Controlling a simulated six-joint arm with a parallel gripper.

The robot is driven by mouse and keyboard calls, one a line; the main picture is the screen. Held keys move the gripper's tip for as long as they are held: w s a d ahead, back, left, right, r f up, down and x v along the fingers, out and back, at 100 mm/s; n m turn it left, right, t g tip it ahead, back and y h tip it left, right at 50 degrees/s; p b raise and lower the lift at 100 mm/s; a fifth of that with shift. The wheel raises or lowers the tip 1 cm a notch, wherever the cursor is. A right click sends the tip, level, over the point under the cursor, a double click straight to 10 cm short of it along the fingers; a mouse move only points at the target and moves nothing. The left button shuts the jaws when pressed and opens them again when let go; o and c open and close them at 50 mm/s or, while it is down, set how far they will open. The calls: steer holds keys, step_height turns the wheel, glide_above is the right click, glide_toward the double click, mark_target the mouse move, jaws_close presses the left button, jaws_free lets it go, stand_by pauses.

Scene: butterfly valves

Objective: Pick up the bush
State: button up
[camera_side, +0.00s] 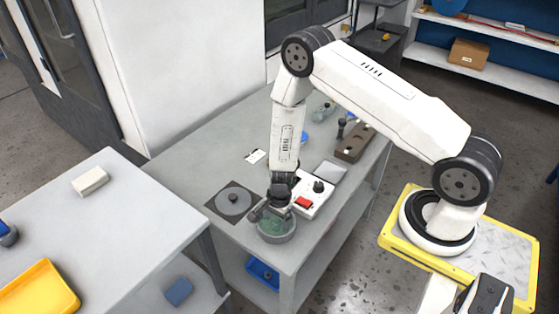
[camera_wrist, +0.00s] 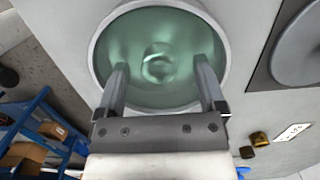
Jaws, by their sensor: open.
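A round grey bowl (camera_wrist: 224,38) with a green, shiny inside fills the upper middle of the wrist view. A small ring-shaped piece, seemingly the bush (camera_wrist: 158,66), shows at the middle of the bowl, tinted green and blurred. My gripper (camera_wrist: 161,66) is open, with one finger on each side of the ring and apart from it in the picture. I cannot tell how far above it the fingertips are. In the side view my gripper (camera_side: 274,212) points down over the bowl (camera_side: 277,237) near the table's front corner; the ring cannot be made out there.
A dark square plate with a grey disc (camera_side: 234,201) lies just left of the bowl. A white box with a red button (camera_side: 304,202) stands close behind it to the right. A brown block (camera_side: 354,143) stands farther back. The grey table (camera_side: 190,166) is clear at left.

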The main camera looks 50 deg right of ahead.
steer(key=shift+f, duration=0.3)
steer(key=shift+c, duration=0.3)
jaws_close()
steer(key=shift+r, duration=0.1)
step_height(320, 180, up, 10)
stand_by(1.0)
stand_by(0.5)
